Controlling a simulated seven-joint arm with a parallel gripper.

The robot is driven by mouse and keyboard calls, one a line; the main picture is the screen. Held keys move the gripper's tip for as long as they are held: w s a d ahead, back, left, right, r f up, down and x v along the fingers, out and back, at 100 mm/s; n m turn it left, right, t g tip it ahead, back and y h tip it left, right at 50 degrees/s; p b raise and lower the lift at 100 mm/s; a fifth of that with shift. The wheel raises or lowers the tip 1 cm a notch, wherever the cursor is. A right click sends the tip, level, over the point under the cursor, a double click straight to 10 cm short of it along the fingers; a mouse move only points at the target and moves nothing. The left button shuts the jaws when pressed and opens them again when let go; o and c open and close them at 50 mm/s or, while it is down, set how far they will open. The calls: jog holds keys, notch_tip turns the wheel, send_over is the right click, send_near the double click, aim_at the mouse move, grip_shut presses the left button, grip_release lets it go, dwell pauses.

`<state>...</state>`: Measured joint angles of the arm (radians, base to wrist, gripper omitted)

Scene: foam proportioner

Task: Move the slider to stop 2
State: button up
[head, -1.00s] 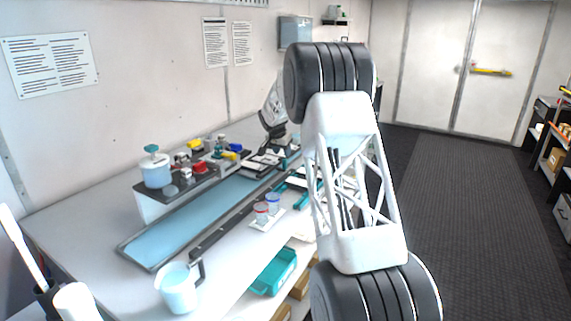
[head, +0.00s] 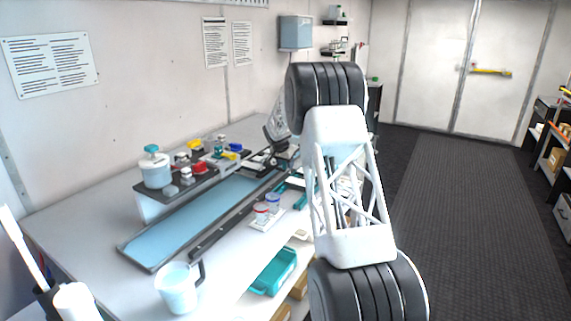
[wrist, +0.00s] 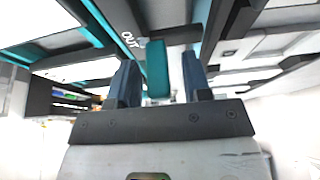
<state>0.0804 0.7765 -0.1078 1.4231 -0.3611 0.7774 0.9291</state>
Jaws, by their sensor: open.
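In the wrist view, my gripper (wrist: 160,78) is open, with its two dark blue fingers apart. A teal bar-like piece (wrist: 157,68) shows between the fingers, in front of a dark panel (wrist: 115,18) lettered "OUT". The bar may be the slider's handle; I cannot tell for sure, nor whether a finger touches it. No stop numbers can be read. In the head view, my gripper is low over the far part of the bench, small and partly hidden by my arm, by white and teal equipment (head: 292,186).
A long blue tray (head: 195,215) lies on the white bench. A raised dark shelf (head: 205,178) with jars and coloured parts stands behind it. Two small cups (head: 267,209), a teal bin (head: 273,271) and a clear jug (head: 178,287) are nearer the front.

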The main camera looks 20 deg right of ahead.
grip_shut()
jog(key=shift+s+a, duration=0.1)
dwell(0.3)
jog(key=shift+s+a, duration=5.2)
grip_release()
jog(key=shift+r, duration=0.1)
jog(key=v, duration=0.7)
jog(key=shift+r, duration=0.25)
jog(key=shift+s+a, duration=0.1)
